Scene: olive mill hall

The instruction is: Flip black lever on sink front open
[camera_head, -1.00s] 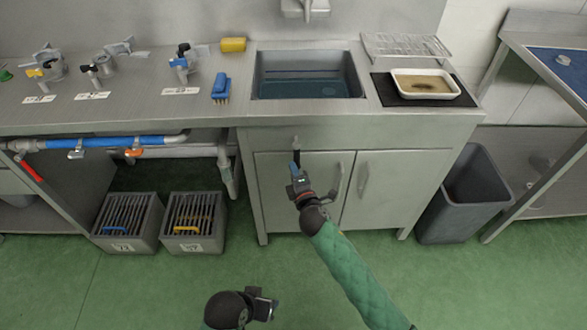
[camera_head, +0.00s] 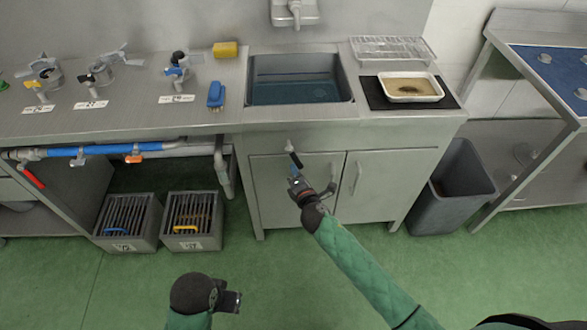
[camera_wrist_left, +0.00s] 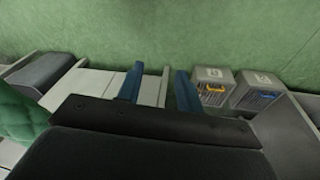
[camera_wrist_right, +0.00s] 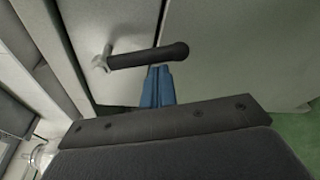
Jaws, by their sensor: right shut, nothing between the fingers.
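The black lever (camera_head: 295,159) hangs from a silver pivot on the sink front, above the cabinet doors. It slants down to the right. In the right wrist view the lever (camera_wrist_right: 148,57) runs from its pivot on the left to a rounded free end. My right gripper (camera_head: 294,172) is shut and empty, close to the lever's free end. In the right wrist view its blue fingertips (camera_wrist_right: 158,72) are beside the lever near that end; I cannot tell if they touch. My left gripper (camera_head: 236,301) is low over the floor; its blue fingers (camera_wrist_left: 158,82) are apart with nothing between them.
The sink basin (camera_head: 300,80) holds water. A white tray (camera_head: 411,99) sits on a black mat right of it. Cabinet door handles (camera_head: 357,178) stick out below. Grated crates (camera_head: 193,242) stand on the floor at left, a grey bin (camera_head: 425,210) at right.

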